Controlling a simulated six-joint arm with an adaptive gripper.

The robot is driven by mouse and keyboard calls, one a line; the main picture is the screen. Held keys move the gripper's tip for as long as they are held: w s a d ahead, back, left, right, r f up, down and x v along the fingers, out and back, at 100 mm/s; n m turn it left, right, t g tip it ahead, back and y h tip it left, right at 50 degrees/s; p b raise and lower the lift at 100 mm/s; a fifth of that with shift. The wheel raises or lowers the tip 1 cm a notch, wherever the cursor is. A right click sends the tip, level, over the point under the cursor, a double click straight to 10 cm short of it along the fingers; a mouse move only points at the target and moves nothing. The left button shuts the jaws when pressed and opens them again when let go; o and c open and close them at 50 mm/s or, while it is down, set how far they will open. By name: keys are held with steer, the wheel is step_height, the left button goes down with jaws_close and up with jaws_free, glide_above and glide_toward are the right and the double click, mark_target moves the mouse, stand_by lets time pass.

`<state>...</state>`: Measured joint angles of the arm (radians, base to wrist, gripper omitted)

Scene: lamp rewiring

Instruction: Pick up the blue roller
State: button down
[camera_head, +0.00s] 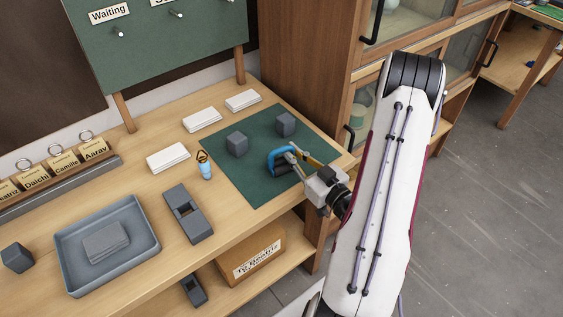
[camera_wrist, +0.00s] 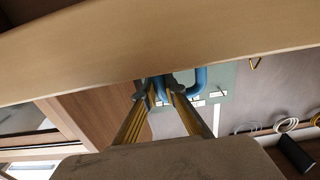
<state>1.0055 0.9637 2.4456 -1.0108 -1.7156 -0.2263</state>
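The blue roller (camera_head: 272,158) has a curved blue handle and a dark lower part. In the head view it is over the right part of the green mat (camera_head: 233,171); I cannot tell whether it touches the mat. My gripper (camera_head: 292,157) comes from the right, with its fingertips at the handle. In the wrist view my gripper (camera_wrist: 157,90) has its fingertips close together, with blue filling the gap between them. The bent handle of the blue roller (camera_wrist: 200,82) shows just right of the fingertips. Part of the roller is hidden by the fingers.
Two dark grey blocks (camera_head: 237,144) (camera_head: 285,124) stand on the mat behind the roller. A small blue bottle-like item (camera_head: 205,171) is at its left edge. White stacks (camera_head: 168,158), a grey holder (camera_head: 187,213) and a tray (camera_head: 148,229) lie left. A wooden cabinet (camera_head: 300,62) rises behind.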

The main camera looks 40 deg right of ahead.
steer(key=shift+r, duration=0.2)
stand_by(0.3)
steer(key=shift+r, duration=4.8)
